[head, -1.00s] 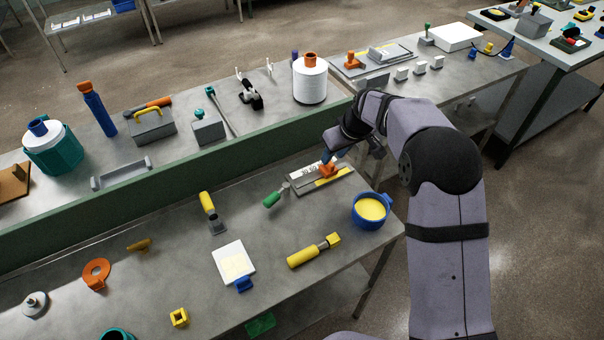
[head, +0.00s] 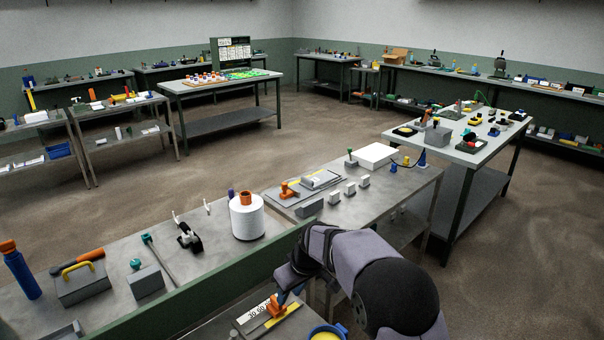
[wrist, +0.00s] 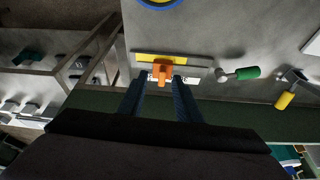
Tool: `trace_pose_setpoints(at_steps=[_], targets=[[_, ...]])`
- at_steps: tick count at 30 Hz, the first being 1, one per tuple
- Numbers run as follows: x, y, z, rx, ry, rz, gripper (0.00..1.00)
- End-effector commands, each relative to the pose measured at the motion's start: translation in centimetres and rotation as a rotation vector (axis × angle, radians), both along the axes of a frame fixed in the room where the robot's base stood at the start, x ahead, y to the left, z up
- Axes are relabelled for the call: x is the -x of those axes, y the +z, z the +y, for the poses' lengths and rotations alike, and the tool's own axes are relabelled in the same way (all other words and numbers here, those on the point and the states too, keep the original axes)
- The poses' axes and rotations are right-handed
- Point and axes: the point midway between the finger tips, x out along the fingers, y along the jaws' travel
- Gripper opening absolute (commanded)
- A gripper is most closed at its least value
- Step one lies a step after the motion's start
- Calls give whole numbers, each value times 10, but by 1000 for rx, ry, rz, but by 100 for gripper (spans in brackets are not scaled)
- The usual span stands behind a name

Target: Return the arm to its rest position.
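My gripper (wrist: 158,82) shows in the wrist view as two blue fingers set apart, open, with nothing clearly held between them. An orange-handled tool (wrist: 162,72) lies just beyond the fingertips, on a grey plate (wrist: 200,72) with yellow and white strips. In the head view my gripper (head: 281,294) points down beside the same orange handle (head: 277,309), close above the near bench. The arm is bent and reaches in from the lower right. Whether the fingertips touch the handle cannot be told.
A blue pot (head: 327,333) with yellow contents stands right of the plate. A green ledge (head: 235,287) separates the near bench from the back bench, which holds a white yarn cone (head: 247,218). A green-handled tool (wrist: 245,73) lies beside the plate. Other tables stand farther away.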

Motion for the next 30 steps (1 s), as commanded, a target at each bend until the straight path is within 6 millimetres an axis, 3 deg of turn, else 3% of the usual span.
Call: trace_pose_setpoints(at_steps=[5,9,15,18,22,26,30], targets=[[45,11,-57,27,-143,70,31],[101,16,-108,56,-292,140,31],[193,12,-166,96,-498,236,31],[234,7,-185,113,-583,275,31],[274,1,-200,130,-662,310,31],[297,-3,-207,141,-704,331,31],[306,-5,-210,145,-721,339,31]])
